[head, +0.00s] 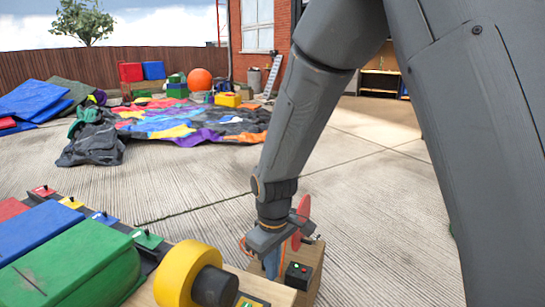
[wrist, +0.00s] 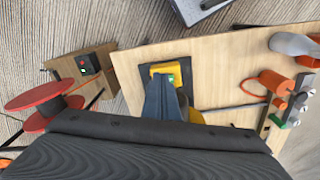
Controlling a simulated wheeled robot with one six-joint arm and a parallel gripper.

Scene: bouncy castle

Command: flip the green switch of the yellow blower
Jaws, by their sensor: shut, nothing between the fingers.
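The yellow blower (head: 181,273) sits on a wooden board in the head view, with a dark round end facing right. A yellow switch box with a green switch (wrist: 171,78) is on a dark plate on the board in the wrist view. A small part of it shows at the bottom of the head view (head: 246,302). My gripper (wrist: 163,84) is shut and empty, its fingertips over the near side of the yellow box. It also shows in the head view (head: 271,268). I cannot tell whether the fingertips touch the switch. My gripper hides part of the box.
A separate wooden block (wrist: 80,66) carries a black switch box (wrist: 88,64) and stands beside a red reel (wrist: 40,100). Green (head: 75,265) and blue (head: 45,235) blocks lie left of the blower. Orange and grey fittings (wrist: 275,84) are at the board's right.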

